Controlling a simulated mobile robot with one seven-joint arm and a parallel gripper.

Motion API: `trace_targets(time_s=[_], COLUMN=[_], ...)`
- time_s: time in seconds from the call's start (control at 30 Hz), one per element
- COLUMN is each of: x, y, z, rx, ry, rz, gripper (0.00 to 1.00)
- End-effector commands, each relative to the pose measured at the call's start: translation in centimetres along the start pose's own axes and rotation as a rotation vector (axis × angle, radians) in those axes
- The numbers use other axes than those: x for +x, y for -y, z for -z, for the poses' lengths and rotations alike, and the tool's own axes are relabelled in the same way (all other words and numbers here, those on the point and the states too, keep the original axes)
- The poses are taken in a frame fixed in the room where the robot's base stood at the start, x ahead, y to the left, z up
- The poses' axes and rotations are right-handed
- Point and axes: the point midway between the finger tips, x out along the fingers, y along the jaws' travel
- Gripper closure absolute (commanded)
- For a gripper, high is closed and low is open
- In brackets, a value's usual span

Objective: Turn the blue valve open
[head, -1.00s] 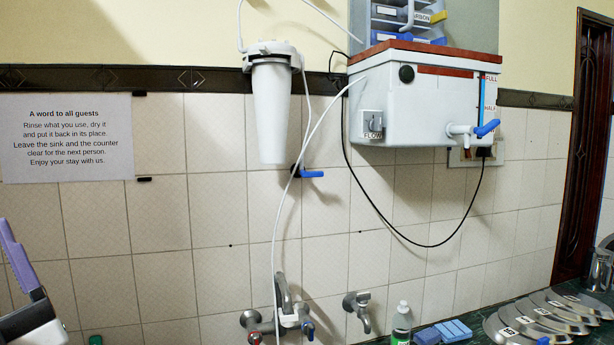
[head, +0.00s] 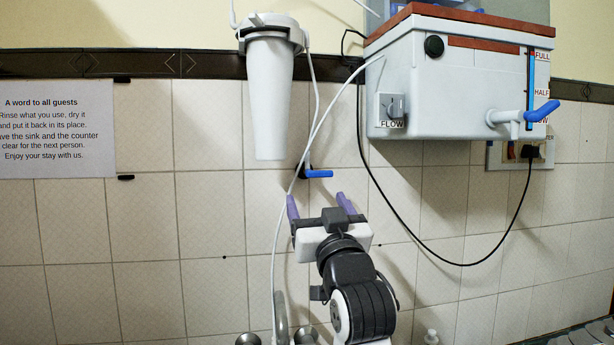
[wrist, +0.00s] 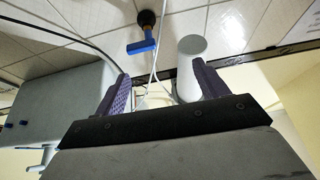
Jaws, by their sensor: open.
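The blue valve (head: 318,173) sits on the tiled wall just below the white filter cylinder, its short blue handle pointing right from a dark stem. In the wrist view the blue handle (wrist: 141,47) hangs from a round black base, ahead of my fingertips and nearer the left finger. My gripper (head: 315,197) is open and empty, its two purple fingers pointing up just below the valve in the head view. The open gripper (wrist: 160,68) also shows in the wrist view, with no visible contact with the handle. Another blue handle (head: 541,112) is on the tank's tap.
The white filter cylinder (head: 268,100) hangs above the valve. A thin white hose (head: 283,215) runs down left of my gripper. The grey tank (head: 455,85) is mounted at upper right, with a black cable (head: 440,258) looping below.

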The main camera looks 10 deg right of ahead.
Motion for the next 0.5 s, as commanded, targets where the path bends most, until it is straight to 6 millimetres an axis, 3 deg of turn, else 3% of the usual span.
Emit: trace_targets(time_s=[0.03, 0.1, 0.27, 0.5], x=[-0.4, -0.7, -0.1, 4.1], y=[-1.5, -2.7, -3.5, -3.6], z=[-0.1, -0.1, 0.0, 0.1], rx=[-0.003, -0.003, -0.002, 0.001], ry=[0.018, 0.036, 0.049, 0.050], rz=[-0.020, -0.036, -0.044, -0.043], gripper=[0.27, 0.27, 0.27, 0.27])
